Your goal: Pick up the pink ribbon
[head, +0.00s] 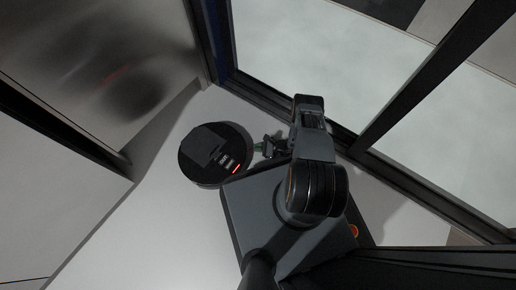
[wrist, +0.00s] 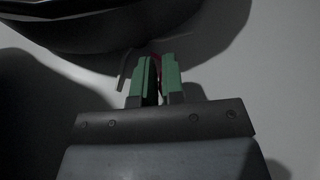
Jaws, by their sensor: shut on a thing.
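My gripper (head: 266,148) reaches down to the pale floor, close to the right side of a round black device. In the wrist view its two green-padded fingers (wrist: 158,75) are nearly together, with a narrow gap. A small reddish-pink sliver, the pink ribbon (wrist: 156,60), shows between the fingertips; most of it is hidden by the fingers and shadow. A thin grey curved strip (wrist: 125,68) shows just left of the fingers; I cannot tell whether it belongs to the ribbon. In the head view I cannot make out the ribbon.
The round black device (head: 192,168) with a red light stands on the floor right beside my gripper; its dark edge (wrist: 95,35) fills the top of the wrist view. A dark-framed glass panel (head: 375,128) runs along the right. A shiny metal surface (head: 90,50) stands at upper left.

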